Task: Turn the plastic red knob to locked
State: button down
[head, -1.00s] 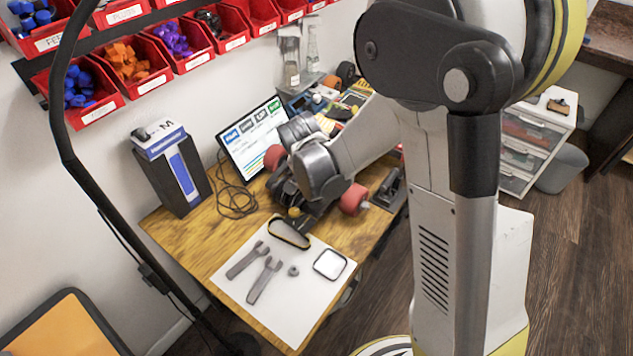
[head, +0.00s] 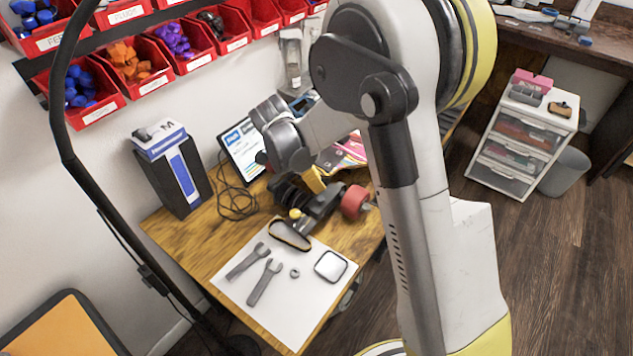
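A round red part (head: 354,202) shows on the table, at the right end of a dark assembly (head: 324,202). It looks like a wheel, and I cannot tell whether it is the knob. No clear lock marking shows. My arm reaches over the table from the right, with its grey wrist (head: 286,146) above and left of the red part. My gripper (head: 288,188) seems to be the dark shape below the wrist. It blends with the dark assembly, so its fingers and any contact are unclear.
A wooden table (head: 190,238) carries a white mat (head: 285,318) with two wrenches (head: 262,282), a nut and a square tray (head: 331,266). A black box (head: 176,180) and a tablet (head: 242,148) stand at the back. Red bins (head: 100,108) hang above. Open floor lies right.

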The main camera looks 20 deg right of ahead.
jog(key=shift+m+g, duration=0.4)
jog(key=shift+m, duration=0.7)
jog(key=c, duration=1.3)
grip_release()
jog(key=shift+a, duration=0.1)
jog(key=v, duration=0.8)
